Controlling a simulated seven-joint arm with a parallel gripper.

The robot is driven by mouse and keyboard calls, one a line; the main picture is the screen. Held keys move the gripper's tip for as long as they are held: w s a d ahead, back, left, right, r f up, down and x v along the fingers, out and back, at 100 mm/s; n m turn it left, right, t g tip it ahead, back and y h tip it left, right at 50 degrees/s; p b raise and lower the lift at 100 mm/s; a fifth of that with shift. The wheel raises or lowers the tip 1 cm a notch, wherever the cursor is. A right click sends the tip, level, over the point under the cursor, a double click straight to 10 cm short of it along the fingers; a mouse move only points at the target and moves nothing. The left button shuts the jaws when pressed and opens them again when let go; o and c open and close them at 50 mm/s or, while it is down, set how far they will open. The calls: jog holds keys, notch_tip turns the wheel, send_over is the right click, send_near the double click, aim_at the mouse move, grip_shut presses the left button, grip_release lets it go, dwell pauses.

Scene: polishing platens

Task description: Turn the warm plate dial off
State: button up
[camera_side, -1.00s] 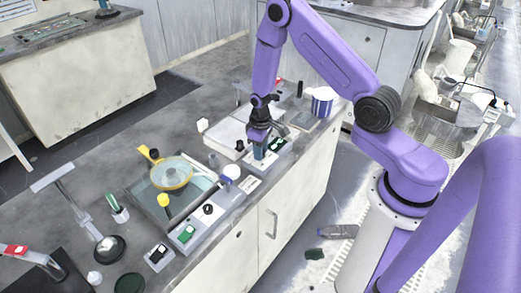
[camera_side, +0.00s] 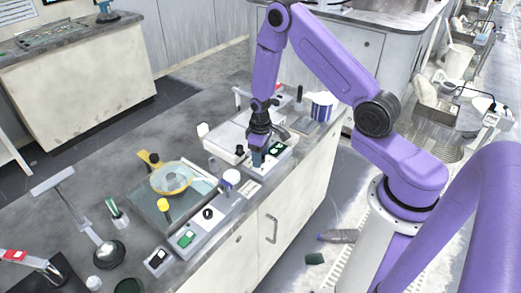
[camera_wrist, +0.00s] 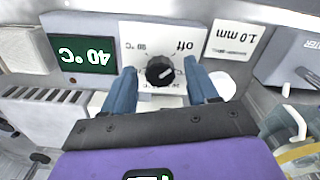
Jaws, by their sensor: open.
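The warm plate dial (camera_wrist: 160,72) is a round black knob on a white control panel. It sits between the two blue fingers of my gripper (camera_wrist: 161,76) in the wrist view. The fingers are apart, one on each side of the knob, and I cannot tell whether either touches it. The panel label "off" appears upside down at the upper right of the knob, and "80" at the upper left. A green display (camera_wrist: 83,51) beside it reads 40 °C. In the side view my gripper (camera_side: 257,157) points down over this panel and hides the dial.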

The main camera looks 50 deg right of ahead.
notch_tip(320, 180, up, 17)
jog(key=shift+r, duration=0.2)
dwell(0.6)
jog(key=s+a+r+n, duration=0.4)
jog(key=s+a+r, duration=0.2)
jog(key=s+a, duration=0.45)
jog(key=s+a+r+n, duration=0.1)
jog(key=s+n, duration=0.1)
jog(key=s, duration=0.7)
jog(key=s+a+r+n, duration=0.1)
jog(key=s+r+n, duration=0.1)
jog(key=s, duration=0.7)
jog(key=shift+n, duration=0.7)
